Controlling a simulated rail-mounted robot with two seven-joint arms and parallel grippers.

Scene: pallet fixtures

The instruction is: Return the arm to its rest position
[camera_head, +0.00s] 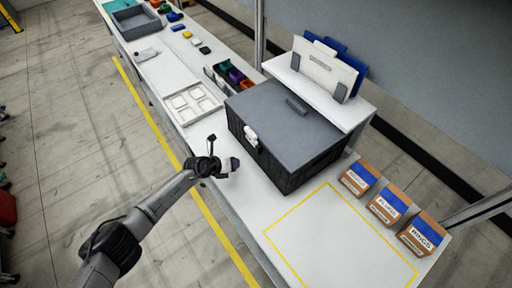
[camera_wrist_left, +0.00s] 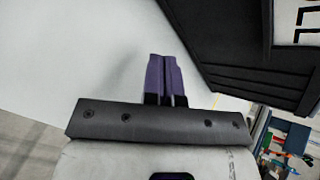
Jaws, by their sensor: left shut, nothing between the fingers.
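My left arm comes in from the lower left in the head view. My left gripper (camera_head: 233,164) is at the front edge of the white table (camera_head: 250,208), just left of a dark grey lidded case (camera_head: 290,115). In the left wrist view the left gripper's purple fingers (camera_wrist_left: 166,80) are together with nothing between them. They point over bare white tabletop, and the dark ribbed side of the case (camera_wrist_left: 240,45) is close by on the right. My right gripper is in neither view.
Several labelled boxes (camera_head: 390,204) stand right of a yellow-outlined empty area (camera_head: 335,245). A white tray with square pockets (camera_head: 190,104) lies left of the case. Coloured bins (camera_head: 235,76) are behind it. A grey tote (camera_head: 135,20) is at the far end. Floor in front is clear.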

